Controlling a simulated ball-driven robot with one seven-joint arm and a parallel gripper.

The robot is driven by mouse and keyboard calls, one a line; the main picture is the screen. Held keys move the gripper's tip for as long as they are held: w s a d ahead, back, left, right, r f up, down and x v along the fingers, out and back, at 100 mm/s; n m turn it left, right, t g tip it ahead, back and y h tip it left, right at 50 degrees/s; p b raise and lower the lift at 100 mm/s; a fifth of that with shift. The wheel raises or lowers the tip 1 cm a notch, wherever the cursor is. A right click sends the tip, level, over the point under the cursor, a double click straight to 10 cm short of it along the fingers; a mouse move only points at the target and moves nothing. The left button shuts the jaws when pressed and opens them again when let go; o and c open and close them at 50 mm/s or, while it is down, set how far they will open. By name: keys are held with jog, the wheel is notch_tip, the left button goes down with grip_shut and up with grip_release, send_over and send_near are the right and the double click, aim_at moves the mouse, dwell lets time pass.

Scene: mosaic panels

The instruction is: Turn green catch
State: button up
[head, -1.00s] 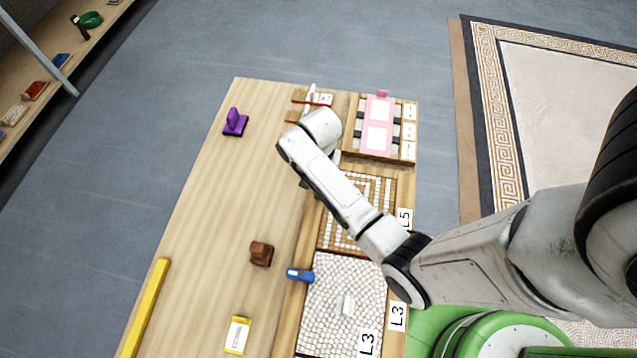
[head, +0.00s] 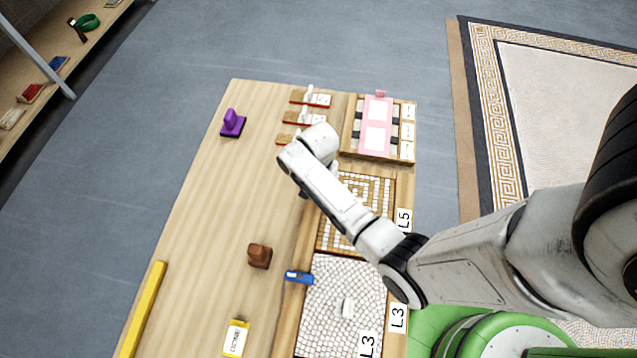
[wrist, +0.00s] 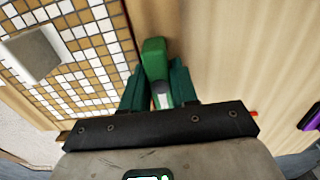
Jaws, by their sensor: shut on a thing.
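The green catch (wrist: 154,50) shows in the wrist view beside the edge of the brown-and-white mosaic panel (wrist: 88,60). My gripper (wrist: 159,80) is shut on it, with one dark green finger on each side. The catch points nearly straight away from my gripper, and its lower end is partly hidden between the fingers. In the head view my arm's white end covers the catch and the gripper's fingers. The same panel shows there with a square spiral pattern (head: 378,187), partly behind my arm.
A blue catch (head: 299,277) sits at the pebble-patterned panel (head: 335,285). A brown block (head: 260,256), a yellow labelled box (head: 236,338), a yellow bar (head: 145,310) and a purple stamp-like object (head: 233,123) stand on the table. A pink-covered tray (head: 377,125) lies behind. The left tabletop is mostly clear.

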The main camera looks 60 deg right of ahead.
grip_shut()
jog(key=shift+n+p, duration=0.3)
jog(key=n+p, duration=0.2)
jog(key=shift+r+n, duration=0.15)
jog(key=shift+n, duration=0.25)
jog(key=n+p, duration=0.2)
jog(key=n, duration=0.2)
jog(key=shift+n, duration=0.3)
jog(key=n+p, duration=0.1)
jog(key=n, duration=0.4)
jog(key=n+p, duration=0.1)
jog(key=n, duration=0.3)
jog(key=shift+n, duration=0.6)
